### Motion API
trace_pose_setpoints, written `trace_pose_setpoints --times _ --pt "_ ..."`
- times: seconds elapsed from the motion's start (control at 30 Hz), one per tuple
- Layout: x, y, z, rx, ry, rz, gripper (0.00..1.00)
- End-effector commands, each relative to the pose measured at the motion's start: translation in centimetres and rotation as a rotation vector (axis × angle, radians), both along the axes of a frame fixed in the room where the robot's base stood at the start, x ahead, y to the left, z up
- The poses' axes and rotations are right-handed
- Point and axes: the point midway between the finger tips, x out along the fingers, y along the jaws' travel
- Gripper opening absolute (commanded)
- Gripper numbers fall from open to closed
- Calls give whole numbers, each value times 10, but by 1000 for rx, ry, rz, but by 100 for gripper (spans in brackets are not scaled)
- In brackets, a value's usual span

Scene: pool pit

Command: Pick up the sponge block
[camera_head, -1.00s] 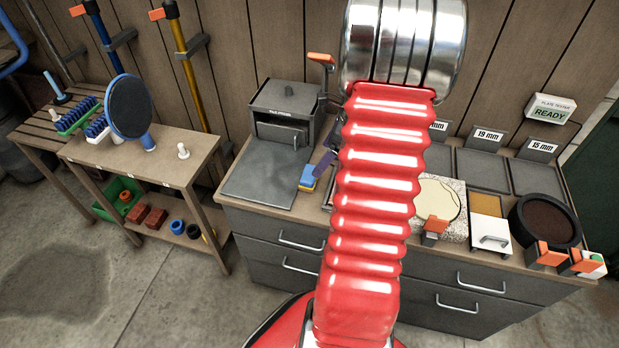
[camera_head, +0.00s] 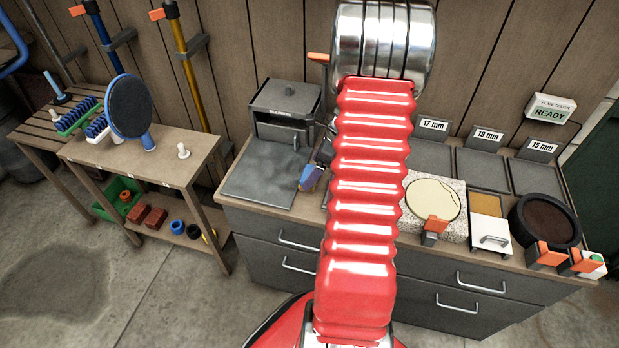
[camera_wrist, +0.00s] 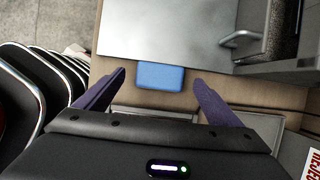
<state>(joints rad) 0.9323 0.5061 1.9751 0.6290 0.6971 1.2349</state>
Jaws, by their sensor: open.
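The sponge block is a small block with a blue top. In the head view the sponge block (camera_head: 306,180) lies on the bench beside the grey plate's right edge, partly covered by my gripper. In the wrist view the sponge block (camera_wrist: 160,80) lies between the fingertips of my gripper (camera_wrist: 160,73). The two purple fingers are spread open, one on each side, with a visible gap to the sponge. Nothing is held. The height of the fingertips above the bench is hard to tell.
The grey plate (camera_head: 262,180) and a dark press box (camera_head: 284,117) are beside the sponge. A round disc on a speckled block (camera_head: 452,228) and labelled grey trays (camera_head: 484,168) stand to the right. A wooden side table (camera_head: 182,172) stands at left.

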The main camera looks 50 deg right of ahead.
Motion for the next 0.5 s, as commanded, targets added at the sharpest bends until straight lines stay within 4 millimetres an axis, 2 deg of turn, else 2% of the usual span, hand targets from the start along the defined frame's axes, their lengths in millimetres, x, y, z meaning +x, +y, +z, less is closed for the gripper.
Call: trace_pose_setpoints --times 0.23,0.5 --pt "12 7 -29 2 1 0 88" --pt "15 8 -35 -1 -1 1 88"
